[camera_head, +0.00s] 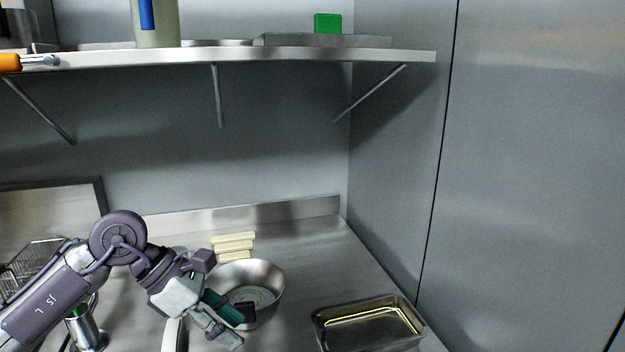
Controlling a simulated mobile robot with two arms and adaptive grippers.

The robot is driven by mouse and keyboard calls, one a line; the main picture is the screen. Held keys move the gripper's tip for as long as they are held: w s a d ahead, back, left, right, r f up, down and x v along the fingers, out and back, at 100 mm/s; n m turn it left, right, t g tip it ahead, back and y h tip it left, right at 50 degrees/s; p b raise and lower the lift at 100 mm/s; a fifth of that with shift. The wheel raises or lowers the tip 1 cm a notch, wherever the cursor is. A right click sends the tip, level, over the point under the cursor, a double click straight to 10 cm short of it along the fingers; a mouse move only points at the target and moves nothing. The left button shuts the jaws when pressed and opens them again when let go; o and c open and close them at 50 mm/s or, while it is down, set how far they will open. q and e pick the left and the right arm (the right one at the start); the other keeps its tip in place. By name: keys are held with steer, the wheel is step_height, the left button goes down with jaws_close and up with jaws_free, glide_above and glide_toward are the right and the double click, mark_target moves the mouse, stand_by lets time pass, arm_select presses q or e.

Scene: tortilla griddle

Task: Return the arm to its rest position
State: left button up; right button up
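My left gripper (236,328) comes in from the lower left, over the steel counter (290,240). Its fingers point down and to the right, in front of the round metal bowl (265,275). The fingertips look spread apart, with one dark tip against the bowl and a grey finger lower down. I see nothing held between them. I cannot tell whether the gripper touches the bowl. My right gripper is not in view.
A rectangular metal pan (368,325) sits to the right of the bowl. Pale stacked blocks (233,246) lie behind it. A wire basket (35,262) and a metal container (88,332) are at left. A shelf (270,54) hangs above, holding a green block (327,23).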

arm_select(q)
steer(key=s+d+r+n+t+h, duration=0.35)
steer(key=d+r+n+h, duration=0.5)
steer(key=d+h, duration=0.4)
steer(key=w+a+f+n+t+y, duration=0.1)
steer(key=w+a+n+t+y, duration=0.3)
steer(key=n+t, duration=0.55)
steer(key=w+a+f+n+t+y, duration=0.1)
steer(key=a+n+t+y, duration=0.5)
steer(key=n, duration=0.6)
steer(key=s+a+f+n+g+y, duration=0.1)
steer(key=a+f+n+g+y, duration=0.1)
steer(key=a+f+n+y, duration=0.4)
steer(key=s+a+f+n+g+y, duration=0.15)
steer(key=f+n+y, duration=0.25)
steer(key=f+n, duration=0.5)
steer(key=s+a+f+n+g, duration=0.1)
steer(key=s+f+n+g, duration=0.1)
steer(key=s+f+g, duration=0.65)
steer(key=s+a+f+n+g, duration=0.2)
steer(key=s+f+n+g, duration=0.15)
steer(key=s+f, duration=0.9)
step_height(320, 180, down, 23)
steer(key=s+g, duration=0.2)
steer(key=s+a+f+m, duration=0.1)
steer(key=s+a+f, duration=0.1)
steer(key=s+f, duration=1.5)
steer(key=shift+s+a+f+g, duration=0.2)
steer(key=shift+s+f+g, duration=0.1)
steer(key=shift+f+g, duration=0.15)
